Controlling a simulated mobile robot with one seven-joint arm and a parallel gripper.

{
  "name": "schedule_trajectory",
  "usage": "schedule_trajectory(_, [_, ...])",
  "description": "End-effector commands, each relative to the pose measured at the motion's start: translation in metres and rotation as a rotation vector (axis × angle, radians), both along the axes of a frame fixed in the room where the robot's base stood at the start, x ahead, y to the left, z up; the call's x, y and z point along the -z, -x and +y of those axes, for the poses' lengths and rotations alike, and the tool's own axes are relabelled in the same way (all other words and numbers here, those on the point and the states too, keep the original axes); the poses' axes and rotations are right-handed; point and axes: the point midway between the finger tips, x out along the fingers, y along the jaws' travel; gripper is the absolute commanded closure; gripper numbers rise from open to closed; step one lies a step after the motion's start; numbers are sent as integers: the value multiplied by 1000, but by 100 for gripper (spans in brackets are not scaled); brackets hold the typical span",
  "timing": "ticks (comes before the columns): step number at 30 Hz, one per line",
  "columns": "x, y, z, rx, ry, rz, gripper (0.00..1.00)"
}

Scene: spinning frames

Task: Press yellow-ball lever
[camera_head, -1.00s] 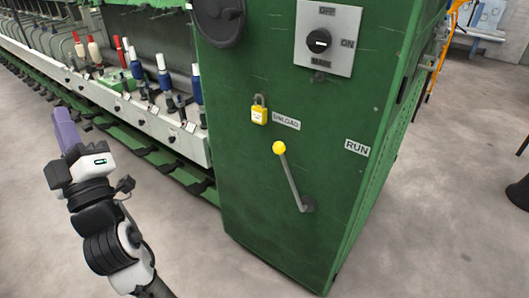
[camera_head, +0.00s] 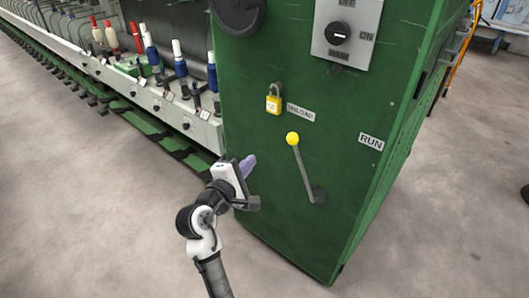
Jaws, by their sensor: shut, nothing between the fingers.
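The lever is a grey rod with a yellow ball (camera_head: 292,139) at its upper end, fixed to the front of the green cabinet (camera_head: 350,215). The rod (camera_head: 304,172) leans up and left from a dark pivot (camera_head: 319,195). An UNLOAD label is above the ball and a RUN label (camera_head: 370,142) is to the right. My gripper (camera_head: 250,164) has purple fingers and is shut and empty. It is left of the ball and a little lower in the picture, apart from it. How far it is from the cabinet face is hard to tell.
A yellow padlock (camera_head: 273,103) hangs on the cabinet above left of the ball. A rotary switch plate (camera_head: 345,35) is higher up. A spinning frame with bobbins (camera_head: 180,65) runs off to the left. The concrete floor in front is clear.

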Motion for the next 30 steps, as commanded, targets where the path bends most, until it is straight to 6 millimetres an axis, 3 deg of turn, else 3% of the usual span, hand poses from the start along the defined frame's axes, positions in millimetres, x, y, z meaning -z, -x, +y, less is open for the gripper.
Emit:
schedule_trajectory(14, [5,-86,-39,0,-2,-1,100])
schedule_trajectory(21, [-5,-80,-69,0,-1,0,100])
schedule_trajectory(30, [-5,-79,-75,-2,-2,-1,100])
